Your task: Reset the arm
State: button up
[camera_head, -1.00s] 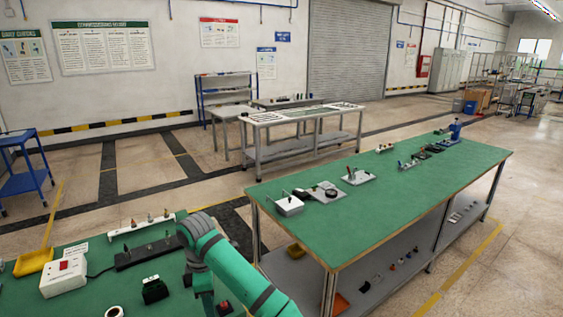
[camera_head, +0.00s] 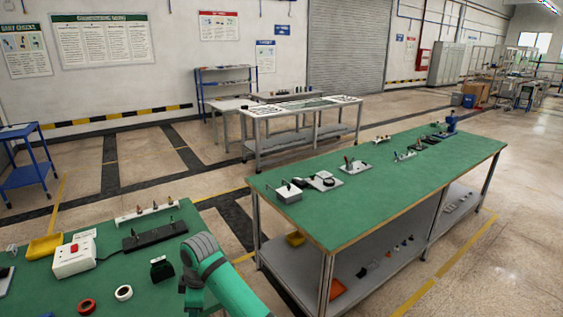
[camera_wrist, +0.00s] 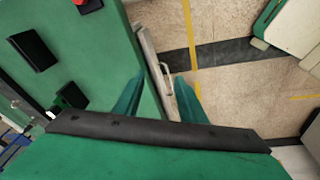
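My arm (camera_head: 218,275) shows at the bottom of the head view, over the right side of the near green table (camera_head: 60,300). My gripper (camera_wrist: 160,76) shows in the wrist view with its two green fingers apart. Nothing is between the fingers. Past them I see the table's edge and the tiled floor. In the head view the fingers cannot be made out.
The near table holds a white box with a red button (camera_head: 74,258), a black rack (camera_head: 155,236), a black block (camera_head: 162,268), a white ring (camera_head: 124,293) and a red ring (camera_head: 87,306). A long green bench (camera_head: 390,190) with several fixtures stands to the right. Floor lies between them.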

jog(key=s+a+f+m+t+y, duration=0.65)
jog(key=s+a+f+m, duration=0.25)
jog(key=s+f+m, duration=0.15)
jog(key=s+d+f+m+t+h, duration=0.2)
jog(key=s+d+m+t+h, duration=0.15)
jog(key=s+d, duration=0.55)
jog(key=s+d+f+m+t+h, duration=0.25)
jog(key=s+d+m, duration=0.25)
jog(key=s+d, duration=0.4)
jog(key=s+d+r+t+h, duration=0.1)
jog(key=s+d+r, duration=0.4)
jog(key=s+d, duration=0.2)
jog(key=s+d+r+m+t+h, duration=0.1)
jog(key=s+d+r+h, duration=0.1)
jog(key=s+d+r, duration=0.4)
jog(key=s+d, duration=0.2)
jog(key=d, duration=0.1)
jog(key=shift+s+d+r, duration=0.2)
jog(key=shift+s+r, duration=0.1)
jog(key=shift+t, duration=0.25)
jog(key=shift+c, duration=0.2)
